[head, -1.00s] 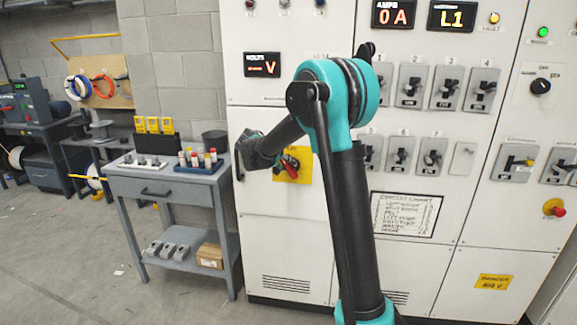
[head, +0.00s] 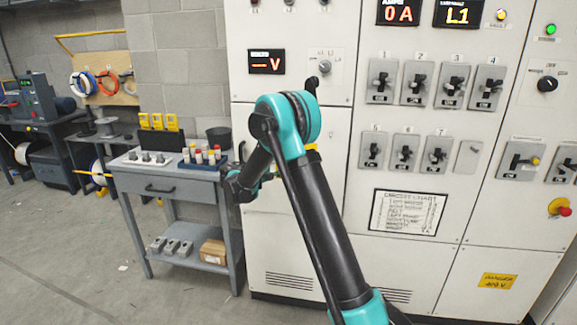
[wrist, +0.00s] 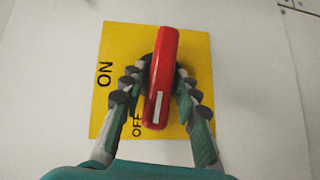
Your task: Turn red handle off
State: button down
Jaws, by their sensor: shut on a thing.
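The red handle (wrist: 161,80) stands out from a yellow plate (wrist: 115,45) in the wrist view. The plate reads ON at its left edge and OFF near its bottom edge. The handle lies upright in that view, and its end with a white stripe is beside the word OFF. My gripper (wrist: 158,76) is shut on the handle, one finger on each side. In the head view my arm hides the handle, and only a sliver of the yellow plate (head: 312,147) shows.
The white cabinet front (head: 290,235) surrounds the plate. A grey cart (head: 170,185) with small parts stands close to the left of my wrist. A circuit chart (head: 407,212) and rows of breaker switches (head: 416,82) are to the right.

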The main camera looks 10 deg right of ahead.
jog(key=shift+f+n+t+h, duration=0.15)
jog(key=shift+n+t+h, duration=0.15)
jog(key=shift+n+h, duration=0.2)
dwell(0.3)
jog(key=c, duration=1.3)
grip_release()
jog(key=v, duration=1.2)
jog(key=shift+f, duration=0.1)
jog(key=shift+d, duration=0.1)
